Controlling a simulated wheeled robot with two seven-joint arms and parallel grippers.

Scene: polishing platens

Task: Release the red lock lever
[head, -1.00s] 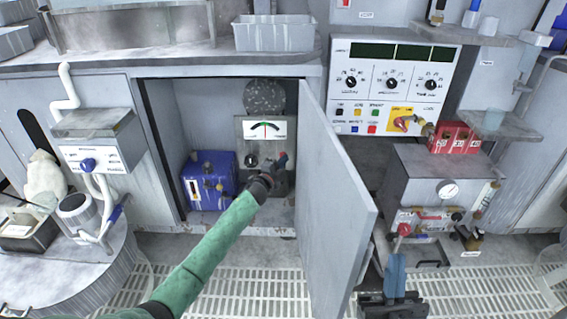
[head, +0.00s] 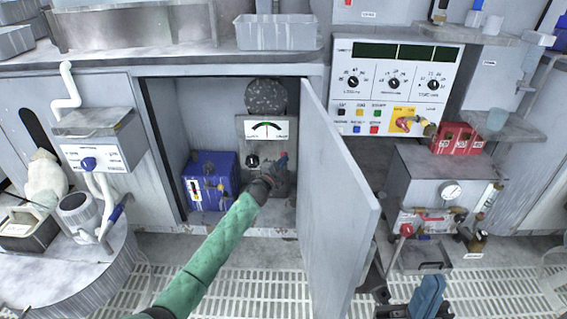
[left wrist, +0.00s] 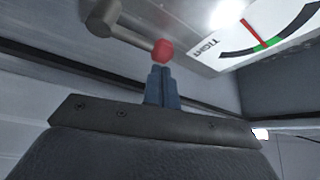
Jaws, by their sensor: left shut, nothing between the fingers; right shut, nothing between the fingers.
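A grey lever (left wrist: 128,26) with a red ball knob (left wrist: 162,50) shows in the left wrist view, below a gauge panel. My left gripper (left wrist: 158,72) is shut and empty, its blue fingertips just at the knob; I cannot tell whether they touch. In the head view my left gripper (head: 281,162) is inside the open cabinet, in front of the grey gauge box (head: 245,130), and largely hides the lever. The gauge (head: 267,130) has a needle near its green middle mark. My right gripper (head: 432,290) is shut and empty, low at the right.
The open cabinet door (head: 335,190) stands between my two arms. A blue box (head: 211,180) sits left of the gauge box. Another red-knobbed lever (head: 406,230) is on the grey unit at right, behind my right gripper.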

